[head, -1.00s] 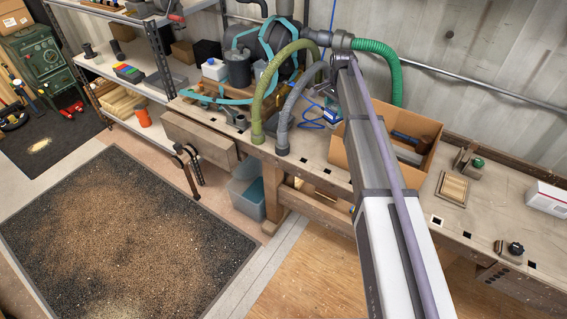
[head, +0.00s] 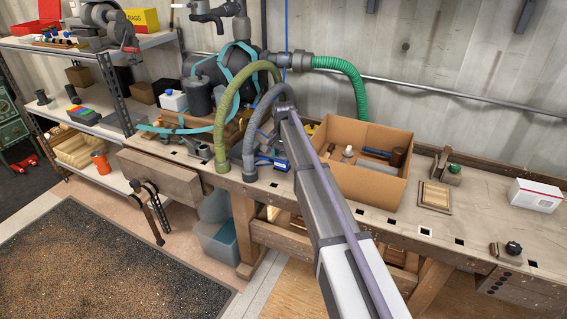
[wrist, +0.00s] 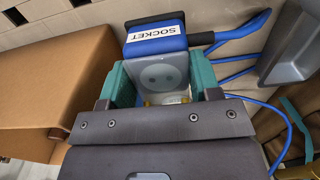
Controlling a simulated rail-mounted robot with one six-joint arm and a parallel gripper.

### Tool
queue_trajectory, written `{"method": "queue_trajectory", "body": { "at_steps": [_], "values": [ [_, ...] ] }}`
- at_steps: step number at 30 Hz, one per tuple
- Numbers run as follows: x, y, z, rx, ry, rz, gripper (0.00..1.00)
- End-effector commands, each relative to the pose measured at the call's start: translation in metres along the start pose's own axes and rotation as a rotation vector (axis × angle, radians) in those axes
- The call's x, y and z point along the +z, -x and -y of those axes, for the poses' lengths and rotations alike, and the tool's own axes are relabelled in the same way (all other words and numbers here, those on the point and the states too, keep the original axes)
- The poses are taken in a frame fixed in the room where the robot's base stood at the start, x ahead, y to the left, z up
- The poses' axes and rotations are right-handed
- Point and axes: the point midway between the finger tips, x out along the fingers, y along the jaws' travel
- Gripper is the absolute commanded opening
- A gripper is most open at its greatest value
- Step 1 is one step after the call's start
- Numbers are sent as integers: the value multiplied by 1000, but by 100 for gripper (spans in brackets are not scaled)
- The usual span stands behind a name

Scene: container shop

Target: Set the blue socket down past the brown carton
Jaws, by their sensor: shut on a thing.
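The blue socket (wrist: 157,40), with a white label reading SOCKET and a pale grey face, sits between the teal fingers of my gripper (wrist: 162,82) in the wrist view. My gripper is shut on it. In the head view a small blue patch, likely the socket (head: 282,165), shows just left of my arm, and my gripper is mostly hidden behind the arm. The open brown carton (head: 374,190) stands on the bench to the right of my gripper. In the wrist view the carton (wrist: 50,90) is close on the left, apart from the socket.
A blue cable (wrist: 245,27) trails right of the socket. Green and grey hoses (head: 228,110) arch over the bench left of my arm. The carton holds several items. Right of it lie a wooden block (head: 434,196) and a white box (head: 535,195), with bare bench between.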

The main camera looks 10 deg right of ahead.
Motion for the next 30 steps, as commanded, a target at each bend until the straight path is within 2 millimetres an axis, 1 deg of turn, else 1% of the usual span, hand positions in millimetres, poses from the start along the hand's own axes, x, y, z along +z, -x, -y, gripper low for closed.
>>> {"method": "queue_trajectory", "body": {
  "at_steps": [1,6,7,8,12,14,21,26,27,30],
  "values": [
    [0,-17,0,0,0,0,0],
    [0,-17,0,0,-1,0,0],
    [0,-19,0,0,-1,0,0],
    [0,-23,0,0,-1,0,0],
    [0,-49,0,0,-1,0,0],
    [0,-56,0,0,-1,0,0],
    [0,-52,0,0,-1,0,0],
    [0,-56,0,0,-1,0,0],
    [0,-55,0,0,-1,0,60],
    [0,-55,0,0,-1,0,70]
  ]
}}
